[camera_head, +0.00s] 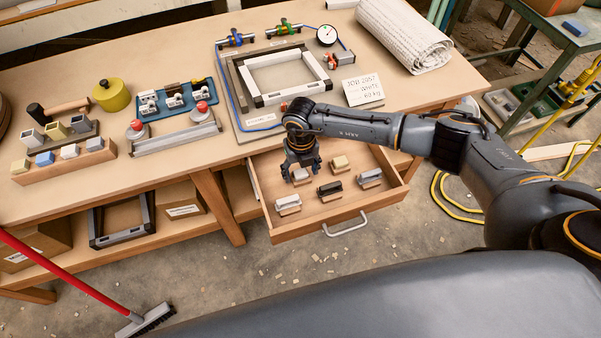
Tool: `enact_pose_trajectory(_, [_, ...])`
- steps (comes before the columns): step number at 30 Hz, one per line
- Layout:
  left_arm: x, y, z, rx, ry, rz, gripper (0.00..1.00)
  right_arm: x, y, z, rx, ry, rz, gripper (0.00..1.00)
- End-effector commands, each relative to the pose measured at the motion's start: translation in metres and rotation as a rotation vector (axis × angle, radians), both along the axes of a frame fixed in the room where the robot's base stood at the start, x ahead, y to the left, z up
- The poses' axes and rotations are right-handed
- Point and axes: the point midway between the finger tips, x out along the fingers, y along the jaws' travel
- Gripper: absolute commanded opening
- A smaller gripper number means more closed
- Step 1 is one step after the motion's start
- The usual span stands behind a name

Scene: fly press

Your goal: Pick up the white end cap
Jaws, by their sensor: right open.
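The open drawer (393,195) under the bench holds several small end caps on pale blocks. A white or pale grey cap (301,177) sits at the back left, directly below my right gripper (300,170), which partly covers it. My right gripper points down, open, its fingers close above this cap; I cannot tell if they touch it. Another whitish cap (288,202) sits at the front left. A black cap (329,190), a cream cap (340,163) and a grey-blue cap (370,177) are beside them. My left gripper is not in view.
The drawer walls surround the caps. A red-handled broom (148,319) leans lower left.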

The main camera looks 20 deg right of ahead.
Motion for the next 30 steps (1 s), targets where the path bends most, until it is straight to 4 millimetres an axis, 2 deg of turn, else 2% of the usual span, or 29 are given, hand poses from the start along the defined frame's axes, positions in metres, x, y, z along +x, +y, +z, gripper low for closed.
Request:
enact_pose_trajectory(5, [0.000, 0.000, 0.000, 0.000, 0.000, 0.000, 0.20, 0.000, 0.000, 0.000, 0.000, 0.000, 0.000, 0.62])
enact_pose_trajectory(9, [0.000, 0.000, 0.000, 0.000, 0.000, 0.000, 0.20, 0.000, 0.000, 0.000, 0.000, 0.000, 0.000, 0.34])
enact_pose_trajectory(11, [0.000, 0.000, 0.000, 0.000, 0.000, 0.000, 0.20, 0.000, 0.000, 0.000, 0.000, 0.000, 0.000, 0.24])
enact_pose_trajectory(23, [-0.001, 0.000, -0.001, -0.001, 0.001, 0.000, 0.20, 0.000, 0.000, 0.002, 0.000, 0.000, 0.000, 0.23])
enact_pose_trajectory(26, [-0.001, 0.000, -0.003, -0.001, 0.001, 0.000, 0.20, 0.001, 0.000, 0.008, 0.000, -0.001, 0.000, 0.23])
enact_pose_trajectory(30, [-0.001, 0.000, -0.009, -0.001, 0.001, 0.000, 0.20, 0.001, 0.000, 0.026, 0.001, -0.004, 0.002, 0.23])
